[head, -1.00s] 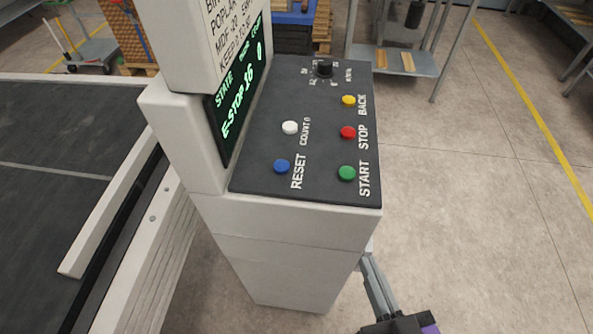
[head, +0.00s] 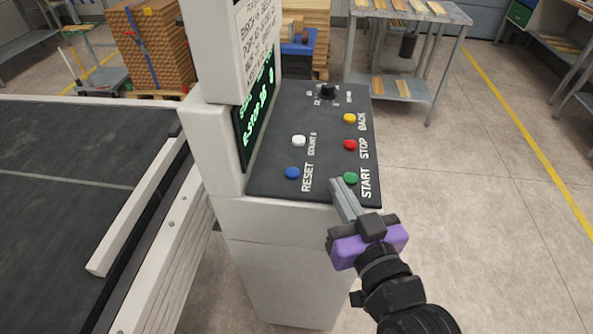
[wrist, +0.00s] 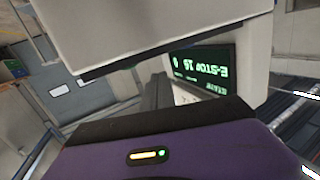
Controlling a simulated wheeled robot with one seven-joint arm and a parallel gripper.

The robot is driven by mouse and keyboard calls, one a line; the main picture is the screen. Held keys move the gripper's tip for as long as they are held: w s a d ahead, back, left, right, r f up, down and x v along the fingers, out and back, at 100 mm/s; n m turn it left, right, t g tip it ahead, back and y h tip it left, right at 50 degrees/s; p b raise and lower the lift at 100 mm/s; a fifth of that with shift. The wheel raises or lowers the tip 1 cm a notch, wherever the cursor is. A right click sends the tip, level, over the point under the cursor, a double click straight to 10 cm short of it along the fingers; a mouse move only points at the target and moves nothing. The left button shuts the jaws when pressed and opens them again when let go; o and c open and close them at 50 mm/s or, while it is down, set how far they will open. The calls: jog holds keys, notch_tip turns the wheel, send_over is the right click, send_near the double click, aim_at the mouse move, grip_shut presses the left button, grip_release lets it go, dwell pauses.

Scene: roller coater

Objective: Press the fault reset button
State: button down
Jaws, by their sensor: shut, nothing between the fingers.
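The blue button labelled RESET (head: 292,173) is at the lower left of the dark, sloped control panel (head: 325,128). My gripper (head: 338,182) is shut and empty. The buttons are not in clear sight in the wrist view.
A white COUNT 0 button (head: 299,141), a red STOP button (head: 350,145), a yellow BACK button (head: 349,118) and a black knob (head: 328,91) share the panel. The display housing (head: 213,130) rises on the left. A dark conveyor belt (head: 60,190) lies further left.

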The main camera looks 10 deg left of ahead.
jog(key=w+a+r+n+g+y, duration=0.1)
jog(key=a+n, duration=0.1)
jog(key=w+a+r+n+g, duration=0.1)
jog(key=w+a+r+n, duration=0.1)
jog(key=a, duration=0.1)
jog(key=w+a+r+n+g+y, duration=0.1)
jog(key=a+r+g, duration=0.1)
jog(key=shift+w+a+n+y+p, duration=0.25)
jog(key=shift+w+n+y+p, duration=0.05)
jog(key=shift+w+n+p, duration=0.1)
jog(key=r+n+g+h, duration=0.1)
jog(key=n, duration=0.1)
jog(key=r+n+g+h, duration=0.1)
jog(key=r+n+g, duration=0.1)
jog(key=n, duration=0.1)
jog(key=w+r+n+g+h, duration=0.1)
jog(key=r+n+g, duration=0.1)
jog(key=shift+a+r+p, duration=0.25)
jog(key=shift+a+p, duration=0.1)
jog(key=shift+p, duration=0.05)
jog(key=b, duration=0.7)
send_over(295, 174)
notch_tip(295, 174, down, 7)
jog(key=shift+f, duration=0.9)
jog(key=shift+f, duration=0.1)
dwell(0.4)
jog(key=shift+f+b, duration=0.3)
